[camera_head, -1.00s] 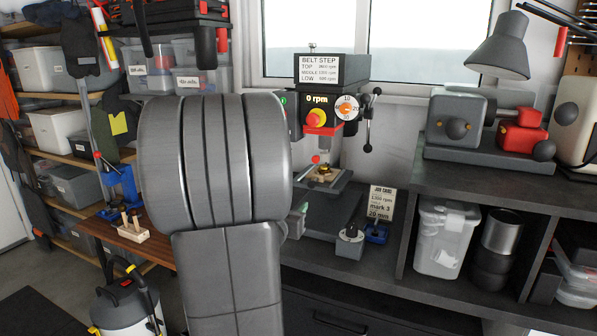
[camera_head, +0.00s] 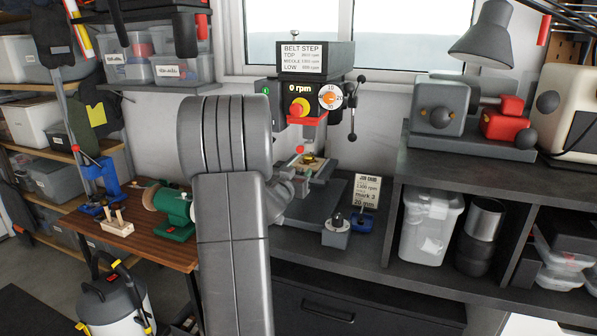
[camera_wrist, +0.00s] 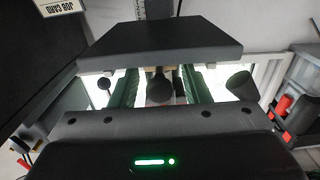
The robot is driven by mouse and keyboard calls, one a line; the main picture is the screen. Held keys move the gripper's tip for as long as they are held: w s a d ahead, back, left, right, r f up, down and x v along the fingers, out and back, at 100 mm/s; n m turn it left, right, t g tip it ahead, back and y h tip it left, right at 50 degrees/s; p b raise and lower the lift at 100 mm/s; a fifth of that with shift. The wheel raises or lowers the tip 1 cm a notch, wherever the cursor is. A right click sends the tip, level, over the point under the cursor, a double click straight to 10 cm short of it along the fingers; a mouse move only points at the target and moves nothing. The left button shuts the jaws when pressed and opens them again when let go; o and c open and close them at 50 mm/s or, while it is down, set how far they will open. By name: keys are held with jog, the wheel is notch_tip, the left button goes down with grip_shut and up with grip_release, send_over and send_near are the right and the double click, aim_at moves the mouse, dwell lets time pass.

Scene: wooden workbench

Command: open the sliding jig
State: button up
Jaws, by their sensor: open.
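The drill press (camera_head: 314,58) stands against the wall and reads 0 rpm. What looks like the sliding jig (camera_head: 311,164), with a wood-coloured part, lies under its red guard. My gripper (camera_head: 291,190) is partly hidden behind my arm, just left of and in front of the jig. I cannot tell whether the jaws touch or surround the knob; nothing is clearly gripped.
A job card (camera_head: 366,195) and a grey block with a black knob (camera_head: 336,234) stand right of the press. A dark shelf unit (camera_head: 400,215) borders the right. A green machine (camera_head: 176,207) sits on the wooden bench (camera_head: 150,243) at left.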

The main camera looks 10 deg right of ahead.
jog(key=shift+w+d, duration=0.2)
jog(key=shift+w, duration=0.05)
grip_shut()
jog(key=v, duration=0.8)
jog(key=shift+s+a, duration=0.15)
jog(key=shift+a, duration=0.05)
grip_release()
